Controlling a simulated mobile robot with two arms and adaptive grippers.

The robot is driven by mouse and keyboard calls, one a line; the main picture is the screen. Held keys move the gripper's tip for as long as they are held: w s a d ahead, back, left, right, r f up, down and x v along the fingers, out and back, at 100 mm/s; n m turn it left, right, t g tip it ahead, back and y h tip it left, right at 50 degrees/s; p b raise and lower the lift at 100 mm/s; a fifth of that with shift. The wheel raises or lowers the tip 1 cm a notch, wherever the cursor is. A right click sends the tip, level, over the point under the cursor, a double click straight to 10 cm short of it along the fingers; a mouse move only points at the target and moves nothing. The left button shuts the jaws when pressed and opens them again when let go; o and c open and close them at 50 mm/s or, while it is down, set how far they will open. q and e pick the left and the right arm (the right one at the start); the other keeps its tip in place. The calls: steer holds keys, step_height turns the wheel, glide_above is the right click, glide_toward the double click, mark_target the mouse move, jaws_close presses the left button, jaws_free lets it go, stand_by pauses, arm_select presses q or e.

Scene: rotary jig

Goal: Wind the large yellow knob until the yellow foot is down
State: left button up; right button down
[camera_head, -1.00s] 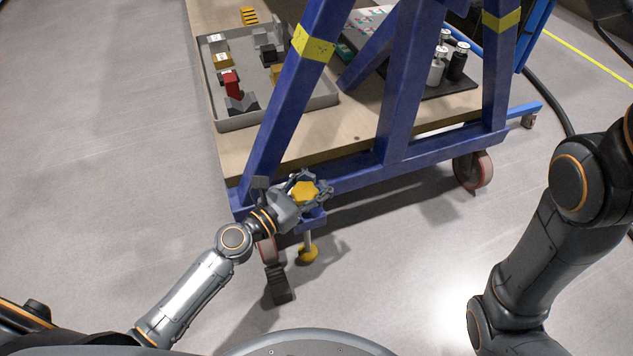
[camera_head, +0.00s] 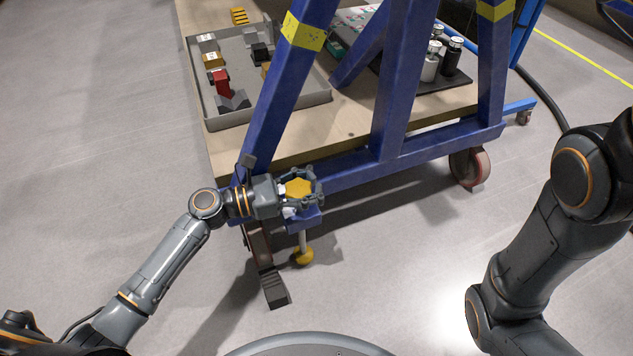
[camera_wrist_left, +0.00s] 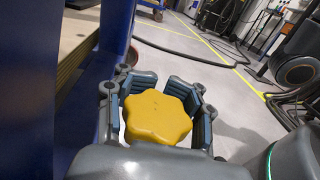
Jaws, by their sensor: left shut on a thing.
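The large yellow knob (camera_head: 298,189) is lobed and sits at the lower corner of the blue frame. My left gripper (camera_head: 308,187) is shut around it, with its fingers on either side. The left wrist view shows the knob (camera_wrist_left: 158,117) between the dark fingers (camera_wrist_left: 160,95). The yellow foot (camera_head: 303,257) hangs on a thin metal rod below the knob, close to the floor; I cannot tell whether it touches. My right arm (camera_head: 545,225) shows at the right, but its gripper is out of view.
A black pedal-like block (camera_head: 274,290) is beside the foot. Floor at the left is clear.

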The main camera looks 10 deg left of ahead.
arm_select(q)
steer(key=shift+f, duration=0.2)
steer(key=o, duration=1.1)
steer(key=shift+a, duration=0.1)
steer(key=shift+o, duration=0.8)
steer(key=shift+r, duration=0.1)
steer(key=shift+r, duration=0.1)
